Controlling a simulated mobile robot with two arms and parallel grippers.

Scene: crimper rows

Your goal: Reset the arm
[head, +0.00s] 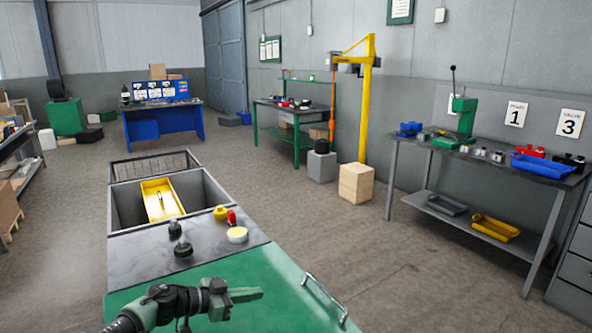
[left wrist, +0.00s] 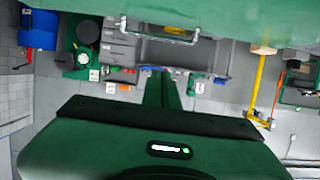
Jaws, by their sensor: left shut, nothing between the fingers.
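My left arm comes in from the bottom left of the head view. Its gripper (head: 246,294) is over the green top of the cart (head: 130,298), pointing right, with its green fingers together and nothing between them. My right gripper is in neither view.
The cart carries dark knobs (head: 183,246), a red item (head: 231,217), a round yellow-white piece (head: 237,235) and a yellow tray (head: 162,200). A workbench (head: 500,170) with a green press (head: 460,118) stands at the right. A yellow crane (head: 368,90) stands behind. The floor between is clear.

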